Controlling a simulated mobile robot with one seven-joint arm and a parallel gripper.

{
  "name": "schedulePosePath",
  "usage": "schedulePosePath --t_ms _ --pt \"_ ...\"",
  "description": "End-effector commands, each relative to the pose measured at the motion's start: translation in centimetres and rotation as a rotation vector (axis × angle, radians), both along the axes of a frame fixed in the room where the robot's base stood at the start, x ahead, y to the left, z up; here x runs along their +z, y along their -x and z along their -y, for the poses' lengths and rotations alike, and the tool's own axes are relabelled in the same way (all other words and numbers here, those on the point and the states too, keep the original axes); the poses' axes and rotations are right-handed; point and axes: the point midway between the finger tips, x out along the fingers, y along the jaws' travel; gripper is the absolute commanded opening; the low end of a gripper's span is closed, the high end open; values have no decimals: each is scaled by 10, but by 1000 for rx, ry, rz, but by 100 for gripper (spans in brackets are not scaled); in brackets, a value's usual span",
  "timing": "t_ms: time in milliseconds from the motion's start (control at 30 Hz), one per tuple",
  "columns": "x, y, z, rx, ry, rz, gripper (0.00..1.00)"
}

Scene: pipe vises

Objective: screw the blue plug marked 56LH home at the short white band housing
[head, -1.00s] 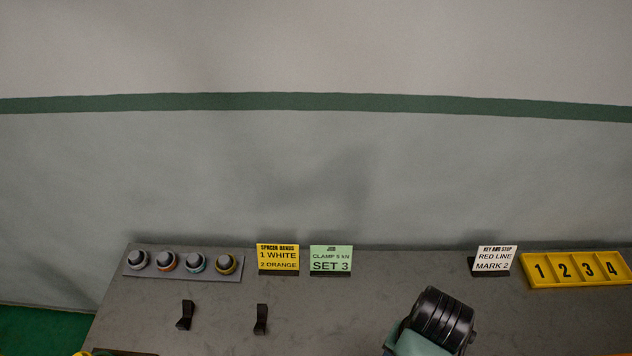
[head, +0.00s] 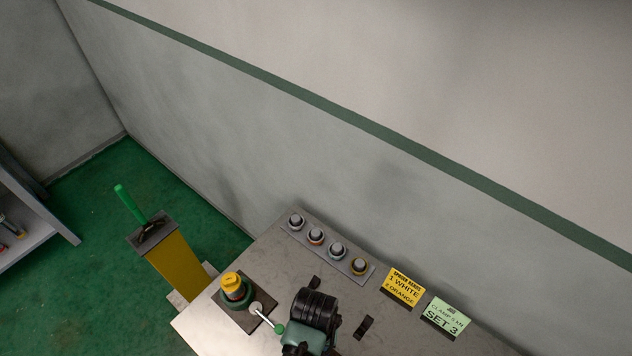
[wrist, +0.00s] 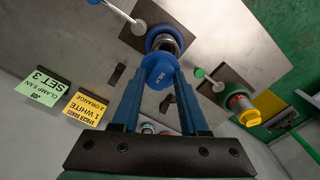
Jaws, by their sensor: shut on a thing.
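In the wrist view, my gripper (wrist: 162,72) is shut on a blue plug (wrist: 157,77). Its marking is small and inverted; I cannot read it for sure. The plug is at the mouth of a pale metallic housing (wrist: 168,42) in a blue ring-shaped vise; I cannot tell how deep it sits. The plug and my fingers hide part of the housing, and I cannot make out its band for sure. A white handle with a blue knob (wrist: 93,2) stands beside this vise. The blue vise and plug do not show in the head view.
A second vise, green, holds a housing with a yellow plug (head: 232,281), also in the wrist view (wrist: 249,117). Its lever (head: 264,315) stands beside it. Several spacer rings sit on a rack (head: 327,243). Yellow (head: 403,287) and green (head: 445,316) signs stand at the bench's back.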

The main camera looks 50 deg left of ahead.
Motion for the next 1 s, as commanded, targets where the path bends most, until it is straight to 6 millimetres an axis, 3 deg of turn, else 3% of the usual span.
schedulePosePath --t_ms 133,633,1000 --pt "2 8 -7 35 -4 -1 0" --pt "4 9 -6 5 -4 0 0" --pt "-29 8 -6 3 -4 0 0"
